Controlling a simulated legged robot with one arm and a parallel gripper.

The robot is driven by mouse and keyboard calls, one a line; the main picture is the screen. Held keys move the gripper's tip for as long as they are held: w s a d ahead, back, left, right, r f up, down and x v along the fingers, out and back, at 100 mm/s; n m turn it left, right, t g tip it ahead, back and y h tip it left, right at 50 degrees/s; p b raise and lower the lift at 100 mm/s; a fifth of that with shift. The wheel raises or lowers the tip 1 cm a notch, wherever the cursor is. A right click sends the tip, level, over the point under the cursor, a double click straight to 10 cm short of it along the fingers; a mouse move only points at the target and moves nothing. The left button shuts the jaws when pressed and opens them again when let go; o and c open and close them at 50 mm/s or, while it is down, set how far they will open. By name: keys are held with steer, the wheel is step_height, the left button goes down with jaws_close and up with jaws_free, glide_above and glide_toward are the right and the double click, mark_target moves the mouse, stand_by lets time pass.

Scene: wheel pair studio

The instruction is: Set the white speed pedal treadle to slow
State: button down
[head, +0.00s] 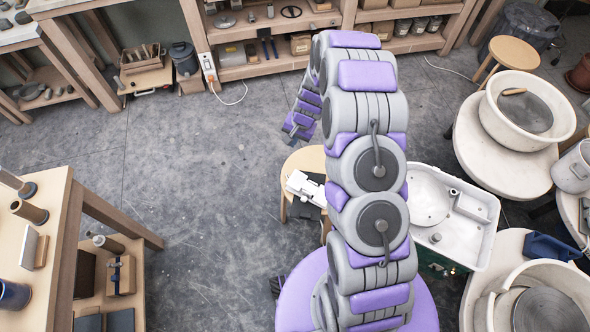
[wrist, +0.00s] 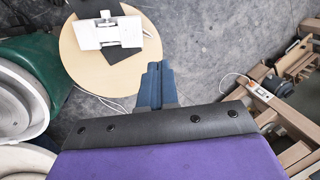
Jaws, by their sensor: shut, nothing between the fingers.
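The white speed pedal (wrist: 108,32) lies on a round pale wooden stool top (wrist: 82,66) in the wrist view, with dark flat pieces beside it. In the head view the pedal (head: 303,187) sits on the stool just left of my arm, which hides part of the stool. The treadle's tilt is hard to read at this size. My gripper (wrist: 158,66) shows as blue-grey fingers shut together and empty. It appears at the stool's lower right edge in the wrist view, apart from the pedal.
A white pottery wheel with a splash basin (head: 455,215) stands right of the stool. A second wheel (head: 520,112) is at the far right. A wooden workbench (head: 45,250) fills the lower left. Shelves line the back, and the grey floor (head: 190,170) left of the stool is clear.

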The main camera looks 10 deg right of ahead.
steer(key=m, duration=0.2)
glide_toward(295, 172)
steer(key=shift+h, duration=0.4)
steer(key=f+b, duration=0.1)
steer(key=a+f+b, duration=0.1)
steer(key=f, duration=0.1)
steer(key=f+b, duration=0.1)
steer(key=f, duration=0.1)
steer(key=shift+w+a+f, duration=0.2)
steer(key=shift+w+a, duration=0.15)
steer(key=shift+w+a+f, duration=0.1)
steer(key=shift+w+f, duration=0.05)
steer(key=shift+f, duration=0.45)
steer(key=shift+w+a+f, duration=0.2)
steer(key=shift+f, duration=0.25)
steer(key=shift+w+a+f, duration=0.15)
steer(key=shift+a+f, duration=0.05)
steer(key=shift+f, duration=0.3)
step_height(295, 172, up, 14)
steer(key=p, duration=0.4)
